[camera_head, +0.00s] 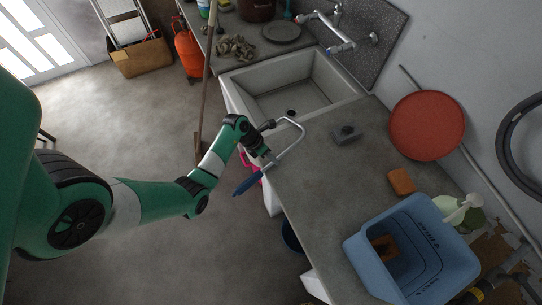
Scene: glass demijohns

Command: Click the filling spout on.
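The silver part curves out over the counter and the handle hangs past the edge. I cannot tell whether the fingers hold it or only overlap it in the picture. No part can be surely named as the filling spout, and no glass demijohn can be made out. My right gripper is not in view.
The counter (325,185) is bare in the middle. A grey block (346,134), an orange-brown sponge (401,181), a blue tub (364,249) and a spray bottle (460,211) stand around it. A red round lid (427,125) leans on the wall. The sink (237,88) is empty.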

